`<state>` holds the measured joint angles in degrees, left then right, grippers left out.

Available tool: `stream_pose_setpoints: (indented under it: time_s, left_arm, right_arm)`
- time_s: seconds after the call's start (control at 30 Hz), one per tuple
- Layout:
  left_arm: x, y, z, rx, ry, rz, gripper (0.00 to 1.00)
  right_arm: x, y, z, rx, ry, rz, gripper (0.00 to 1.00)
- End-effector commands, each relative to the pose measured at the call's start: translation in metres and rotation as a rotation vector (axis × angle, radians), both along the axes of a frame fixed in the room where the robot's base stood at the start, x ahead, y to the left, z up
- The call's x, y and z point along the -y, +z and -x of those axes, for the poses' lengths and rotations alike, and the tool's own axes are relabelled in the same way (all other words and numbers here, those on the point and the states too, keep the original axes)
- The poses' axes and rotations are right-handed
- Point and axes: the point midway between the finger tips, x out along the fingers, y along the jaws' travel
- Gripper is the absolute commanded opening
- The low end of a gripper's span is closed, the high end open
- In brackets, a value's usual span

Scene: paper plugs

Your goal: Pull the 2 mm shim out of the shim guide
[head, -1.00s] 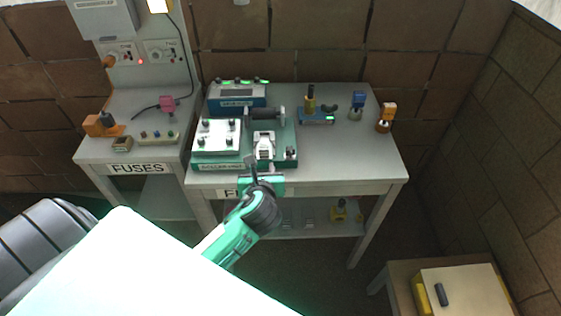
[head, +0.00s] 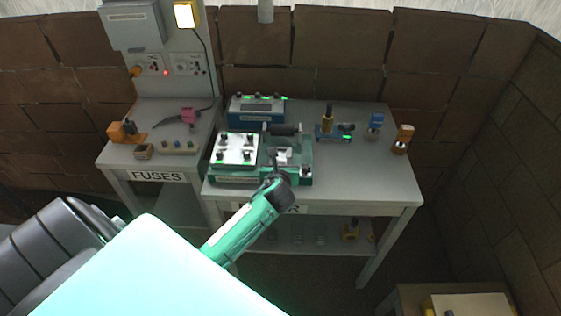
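In the head view a green machine (head: 304,165) stands on the workbench, with a white panel of black knobs (head: 236,148) on its left and a dark roller (head: 284,129) at its back. A small pale metal part (head: 283,156) sits in its middle; it may be the shim guide, but I cannot tell. I cannot make out the 2 mm shim. My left gripper (head: 273,161) reaches over the front of the machine, close to the pale part. Its dark wrist hides part of the machine, and its fingers are too small and dark to read. My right gripper is not in view.
A blue device (head: 256,109) stands behind the machine. The bench's front right is clear. A fuse table (head: 157,164) adjoins at left.

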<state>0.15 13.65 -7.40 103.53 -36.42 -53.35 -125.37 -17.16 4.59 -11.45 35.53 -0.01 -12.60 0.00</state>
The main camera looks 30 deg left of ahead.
Motion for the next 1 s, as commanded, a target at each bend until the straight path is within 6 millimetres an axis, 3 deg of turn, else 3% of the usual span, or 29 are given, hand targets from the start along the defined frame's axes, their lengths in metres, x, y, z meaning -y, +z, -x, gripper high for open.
stream_pose_setpoints:
  time_s: [0.37,0.5,0.53,0.57,0.7,1.0]
  left_arm:
    - [-0.0024,-0.0021,-0.004,0.0,0.0,0.0,0.35]
    - [-0.0024,-0.0021,-0.0039,0.0,0.0,0.0,0.07]
    - [-0.0024,-0.0021,-0.0039,0.0,0.0,0.0,0.07]
    - [-0.0024,-0.0022,-0.0038,0.0,0.0,0.0,0.25]
    - [-0.0023,-0.0022,-0.0038,0.0,0.0,0.0,0.0]
    - [-0.0022,-0.0022,-0.0036,-0.001,0.0,0.001,0.0]
  right_arm:
    - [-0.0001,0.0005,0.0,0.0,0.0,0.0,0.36]
    - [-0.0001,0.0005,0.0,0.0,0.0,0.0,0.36]
    - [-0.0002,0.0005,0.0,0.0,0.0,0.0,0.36]
    - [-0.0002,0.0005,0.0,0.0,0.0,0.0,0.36]
    - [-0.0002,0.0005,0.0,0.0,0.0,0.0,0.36]
    - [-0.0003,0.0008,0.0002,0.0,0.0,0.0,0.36]
